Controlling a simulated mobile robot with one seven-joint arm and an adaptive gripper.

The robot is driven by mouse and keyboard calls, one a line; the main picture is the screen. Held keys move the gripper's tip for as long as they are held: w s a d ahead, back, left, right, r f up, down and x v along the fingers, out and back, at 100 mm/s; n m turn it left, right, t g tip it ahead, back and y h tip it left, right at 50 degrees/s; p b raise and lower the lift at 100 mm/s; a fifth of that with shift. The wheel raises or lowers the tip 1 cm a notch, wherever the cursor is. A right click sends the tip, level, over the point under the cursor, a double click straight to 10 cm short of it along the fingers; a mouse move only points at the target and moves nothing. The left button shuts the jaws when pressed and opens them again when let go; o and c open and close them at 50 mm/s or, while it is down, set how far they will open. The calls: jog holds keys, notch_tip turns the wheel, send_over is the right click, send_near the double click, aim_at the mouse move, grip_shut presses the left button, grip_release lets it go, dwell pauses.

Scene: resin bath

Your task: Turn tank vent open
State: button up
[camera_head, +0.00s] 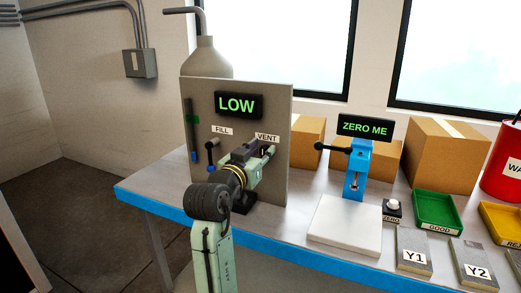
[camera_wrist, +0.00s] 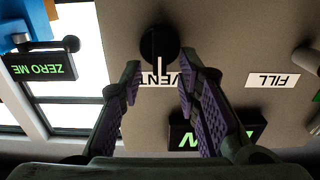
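The grey tank panel (camera_head: 283,105) stands on the bench with a green "LOW" display (camera_head: 237,105). The "VENT" label (camera_head: 267,137) is at its right, and my gripper (camera_head: 262,154) is just below it, hiding most of the vent valve. In the wrist view, which is upside down, the vent's black round knob (camera_wrist: 158,43) with a thin pale stem shows just beyond my fingertips (camera_wrist: 159,78). The fingers are open, one on each side of the stem's line. I cannot tell whether they touch it. The "VENT" label (camera_wrist: 155,80) is partly hidden by the fingers.
The "FILL" lever (camera_head: 210,146) stands left of my gripper. A blue scale stand (camera_head: 357,169) with a black-knobbed lever and white plate (camera_head: 345,226) is at right. Green (camera_head: 437,211) and yellow trays (camera_head: 501,223), grey blocks and boxes fill the bench's right side.

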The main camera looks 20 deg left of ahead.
grip_shut()
dwell(0.3)
jog(key=shift+f+b, duration=0.1)
jog(key=shift+b, duration=0.2)
jog(key=shift+d+f+m+b, duration=0.35)
jog(key=shift+m+b, duration=2)
jog(key=shift+m, duration=0.65)
jog(key=shift+d+f+m+b, duration=0.2)
jog(key=shift+d+m+b, duration=0.1)
jog(key=shift+m+b, duration=2.35)
jog(key=shift+d+f+m+b, duration=0.35)
jog(key=shift+m+b, duration=1.65)
jog(key=shift+m, duration=1.35)
